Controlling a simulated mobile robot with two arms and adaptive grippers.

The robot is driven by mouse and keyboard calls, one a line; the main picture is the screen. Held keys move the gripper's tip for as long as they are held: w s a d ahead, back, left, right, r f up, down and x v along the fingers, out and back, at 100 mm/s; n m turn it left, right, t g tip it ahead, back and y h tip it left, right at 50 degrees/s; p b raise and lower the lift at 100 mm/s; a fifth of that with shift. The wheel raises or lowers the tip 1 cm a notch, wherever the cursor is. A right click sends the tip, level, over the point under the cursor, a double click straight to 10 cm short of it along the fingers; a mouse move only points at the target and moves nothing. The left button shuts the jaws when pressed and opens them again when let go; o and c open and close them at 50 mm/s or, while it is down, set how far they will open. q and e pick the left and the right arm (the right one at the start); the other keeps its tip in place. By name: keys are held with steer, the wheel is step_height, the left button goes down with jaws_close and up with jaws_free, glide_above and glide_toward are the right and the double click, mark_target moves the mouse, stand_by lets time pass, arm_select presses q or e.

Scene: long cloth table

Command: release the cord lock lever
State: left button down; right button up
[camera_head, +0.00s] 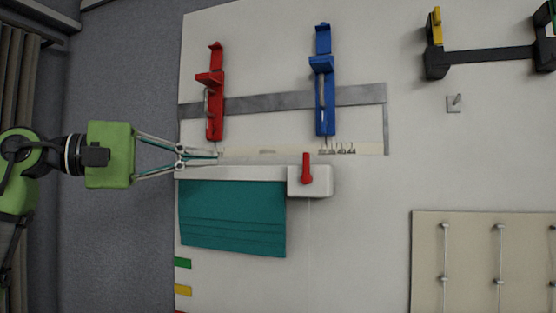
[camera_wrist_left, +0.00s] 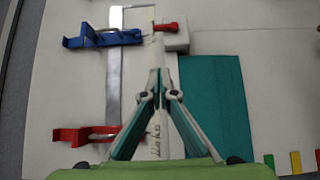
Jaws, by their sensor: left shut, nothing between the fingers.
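The cord lock is a small white box (camera_head: 318,182) at the right end of a white rail, above a teal blind (camera_head: 232,218). Its red lever (camera_head: 306,167) stands upright in the head view. In the left wrist view the red lever (camera_wrist_left: 166,27) and white box (camera_wrist_left: 178,42) are ahead of the fingertips. My left gripper (camera_head: 216,155) comes in from the left, shut and empty, over the pale strip just above the rail. It is left of the lever and apart from it. It also shows in the left wrist view (camera_wrist_left: 160,72). My right gripper is not in view.
A red clamp (camera_head: 215,95) and a blue clamp (camera_head: 324,90) sit on a grey bar (camera_head: 270,101) above the strip. A black bracket (camera_head: 490,55) is at upper right and a beige panel (camera_head: 470,250) at lower right. The white surface right of the lock is clear.

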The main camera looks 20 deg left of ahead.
arm_select(q)
steer(key=p, duration=0.5)
glide_toward(304, 160)
steer(key=w+d, duration=0.3)
steer(key=w, duration=0.3)
steer(key=shift+s+d, duration=0.3)
steer(key=shift+d, duration=0.15)
steer(key=shift+w, duration=0.15)
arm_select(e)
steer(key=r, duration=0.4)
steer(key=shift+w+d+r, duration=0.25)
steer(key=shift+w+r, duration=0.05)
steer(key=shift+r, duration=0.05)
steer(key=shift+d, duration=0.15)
